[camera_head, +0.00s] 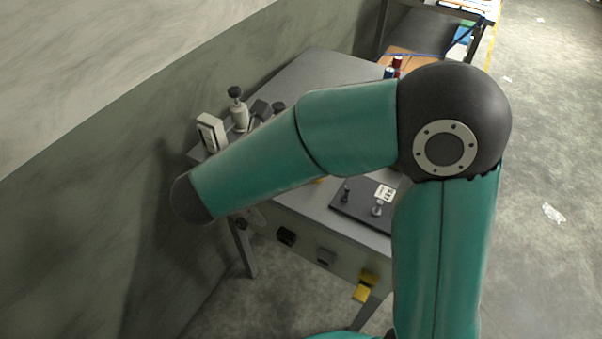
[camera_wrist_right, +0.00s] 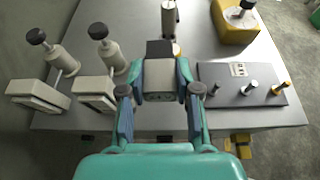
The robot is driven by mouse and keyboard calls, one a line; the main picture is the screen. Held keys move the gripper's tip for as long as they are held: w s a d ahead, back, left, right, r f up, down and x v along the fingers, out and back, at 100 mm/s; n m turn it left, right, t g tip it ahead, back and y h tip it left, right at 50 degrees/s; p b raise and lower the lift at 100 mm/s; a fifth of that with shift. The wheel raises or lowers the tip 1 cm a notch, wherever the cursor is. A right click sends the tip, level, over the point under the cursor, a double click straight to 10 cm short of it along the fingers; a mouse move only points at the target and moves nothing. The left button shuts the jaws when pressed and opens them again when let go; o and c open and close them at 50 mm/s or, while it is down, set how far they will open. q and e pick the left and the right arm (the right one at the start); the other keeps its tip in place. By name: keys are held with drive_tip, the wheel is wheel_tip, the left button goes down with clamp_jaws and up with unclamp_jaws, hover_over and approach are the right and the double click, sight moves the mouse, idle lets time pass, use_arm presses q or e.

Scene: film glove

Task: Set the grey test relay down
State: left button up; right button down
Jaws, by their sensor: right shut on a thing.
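The grey test relay (camera_wrist_right: 165,78), a small grey block, is between the fingers of my right gripper (camera_wrist_right: 161,92) in the right wrist view. The gripper is shut on it. A black piece (camera_wrist_right: 160,48) shows just beyond the block; I cannot tell whether it belongs to the relay. The relay is over the grey bench top (camera_wrist_right: 140,20), near the front edge; I cannot tell whether it touches the bench. In the head view, my right arm crosses the bench and hides its middle; the right gripper and relay do not show there. My left gripper is in neither view.
Two cream clamp fixtures (camera_wrist_right: 38,95) (camera_wrist_right: 95,92) with black knobs stand left of the gripper. A dark plate (camera_wrist_right: 225,88) with pegs lies to the right. A yellow block (camera_wrist_right: 234,27) and a metal post (camera_wrist_right: 169,18) stand farther back. A wall (camera_head: 80,180) borders the left.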

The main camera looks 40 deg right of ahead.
sight(291, 200)
wheel_tip(291, 200, down, 16)
drive_tip(key=shift+d+r, duration=0.1)
drive_tip(key=shift+s, duration=0.1)
idle(0.4)
drive_tip(key=shift+f+b, duration=0.25)
drive_tip(key=shift+b, duration=0.15)
drive_tip(key=c, duration=0.8)
unclamp_jaws()
